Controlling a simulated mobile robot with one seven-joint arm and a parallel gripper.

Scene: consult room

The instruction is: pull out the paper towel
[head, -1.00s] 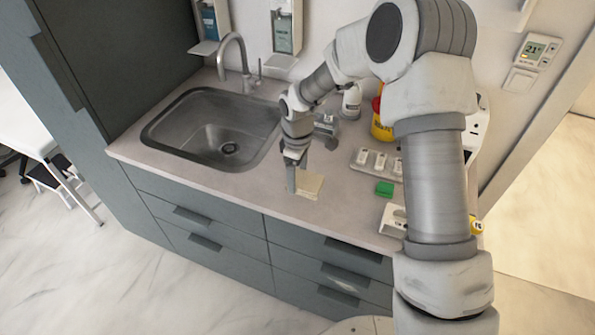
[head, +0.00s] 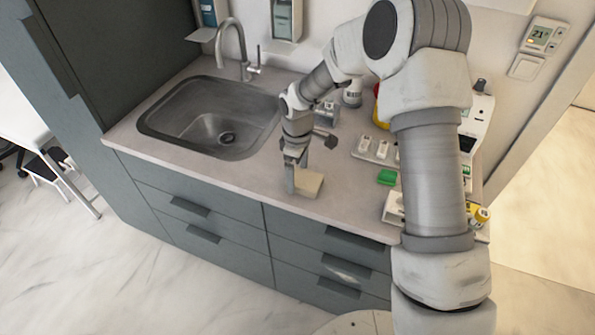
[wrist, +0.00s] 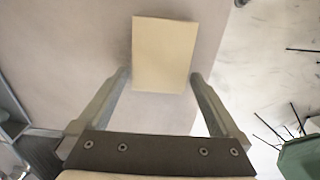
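A pale beige, flat rectangular piece (head: 308,185), perhaps the paper towel, is at the front part of the counter, right of the sink. No other sheet of towel is clear in view.
The sink (head: 205,120) with its faucet (head: 240,50) is at left. A wall dispenser (head: 286,18) hangs behind the counter. A green block (head: 387,177), a white tray (head: 376,152) and a yellow-capped item (head: 481,215) lie to the right. The counter's front edge is close to the gripper.

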